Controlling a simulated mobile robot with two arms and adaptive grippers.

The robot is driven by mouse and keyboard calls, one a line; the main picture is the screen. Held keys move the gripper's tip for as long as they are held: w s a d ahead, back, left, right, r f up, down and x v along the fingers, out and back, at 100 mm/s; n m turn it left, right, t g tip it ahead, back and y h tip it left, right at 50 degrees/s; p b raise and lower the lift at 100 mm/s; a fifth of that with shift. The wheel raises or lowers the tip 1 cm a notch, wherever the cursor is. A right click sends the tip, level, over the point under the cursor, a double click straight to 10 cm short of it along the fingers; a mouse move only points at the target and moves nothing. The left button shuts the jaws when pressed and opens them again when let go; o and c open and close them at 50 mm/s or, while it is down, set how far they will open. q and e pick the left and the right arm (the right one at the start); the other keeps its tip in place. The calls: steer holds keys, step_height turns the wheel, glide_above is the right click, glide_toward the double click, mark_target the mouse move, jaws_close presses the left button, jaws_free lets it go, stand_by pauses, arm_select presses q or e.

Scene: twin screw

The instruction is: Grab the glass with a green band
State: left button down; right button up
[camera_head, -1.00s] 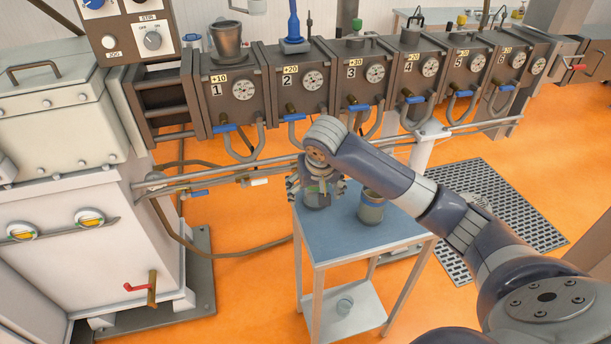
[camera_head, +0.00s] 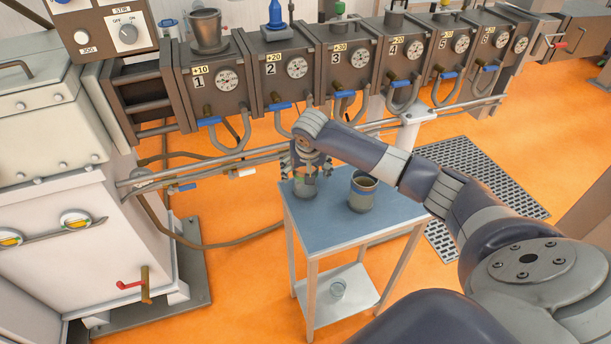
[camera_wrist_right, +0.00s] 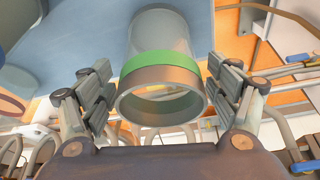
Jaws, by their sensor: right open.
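The glass with a green band (camera_head: 306,189) stands upright on the blue top of a small table (camera_head: 335,231). In the right wrist view the glass (camera_wrist_right: 163,45) shows its grey body, green band and copper-coloured rim. My right gripper (camera_head: 306,172) is over this glass, with its fingers pointing down. In the right wrist view the open gripper (camera_wrist_right: 160,80) has one finger set on each side of the rim. Gaps show between the fingers and the glass. My left gripper is not in view.
A second glass (camera_head: 361,195) stands close by on the same table, to the right. A row of numbered machine blocks (camera_head: 284,80) and pipes runs behind the table. The table's front part is clear.

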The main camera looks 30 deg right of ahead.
steer(key=shift+x, duration=0.8)
steer(key=shift+r, duration=0.1)
steer(key=c, duration=1.3)
